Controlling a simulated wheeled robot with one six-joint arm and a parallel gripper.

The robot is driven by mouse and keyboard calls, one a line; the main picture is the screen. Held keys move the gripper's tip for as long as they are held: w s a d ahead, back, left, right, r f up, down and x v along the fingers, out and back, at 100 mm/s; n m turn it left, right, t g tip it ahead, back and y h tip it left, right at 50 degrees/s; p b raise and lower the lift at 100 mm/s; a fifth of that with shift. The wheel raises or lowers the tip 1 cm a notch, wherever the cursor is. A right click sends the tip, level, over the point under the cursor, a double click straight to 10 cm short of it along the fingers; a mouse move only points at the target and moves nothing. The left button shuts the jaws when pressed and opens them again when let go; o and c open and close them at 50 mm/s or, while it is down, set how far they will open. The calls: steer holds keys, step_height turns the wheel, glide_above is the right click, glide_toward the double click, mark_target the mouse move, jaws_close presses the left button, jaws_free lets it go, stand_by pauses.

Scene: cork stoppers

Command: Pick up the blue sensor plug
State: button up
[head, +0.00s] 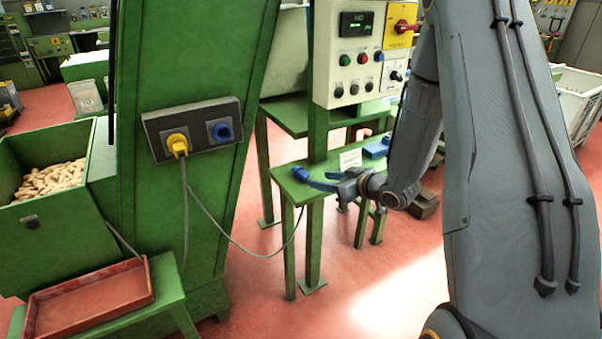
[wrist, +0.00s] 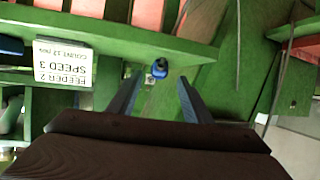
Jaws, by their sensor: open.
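The blue sensor plug (head: 299,172) lies near the left end of a green bench. My gripper (head: 318,181) is just right of the plug in the head view. In the wrist view my gripper (wrist: 159,88) has its two dark fingers wide apart with nothing between them. I cannot tell the exact gap to the plug.
A white label (wrist: 62,63) and a blue object (head: 376,149) are on the bench. A control box (head: 345,75) stands above it. A socket panel (head: 195,128) holds a yellow plug (head: 177,145) beside a blue socket (head: 221,131). A cork bin (head: 45,215) stands left.

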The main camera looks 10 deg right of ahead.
mark_target(308, 175)
steer(key=x, duration=0.2)
steer(key=p+x, duration=0.1)
steer(key=x, duration=0.2)
steer(key=p+x, duration=0.1)
steer(key=x, duration=0.1)
steer(key=shift+w+a+r, duration=0.25)
steer(key=shift+w, duration=0.1)
jaws_close()
steer(key=shift+r, duration=0.1)
